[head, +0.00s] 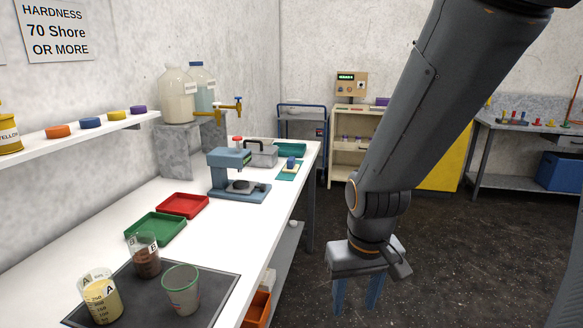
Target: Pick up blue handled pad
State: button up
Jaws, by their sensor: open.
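A small blue object (291,162), which looks like the blue handled pad, stands on a green mat (287,176) at the far end of the white bench. It is too small to make out its handle clearly. My gripper (357,302) points down over the floor, to the right of the bench and nearer than the pad. Its two blue fingers are apart, with nothing seen between them. The gripper is well away from the pad and touches nothing in view.
A blue-grey press (232,172) stands left of the pad, with a grey metal box (262,155) behind it. Red (183,205) and green trays (155,228) lie nearer. Cups stand on a dark mat (218,285) in front. Open floor lies right of the bench.

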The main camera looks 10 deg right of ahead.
aim_at(290, 166)
jog(key=z, duration=0.7)
jog(key=i, duration=2.65)
jog(key=u, duration=0.7)
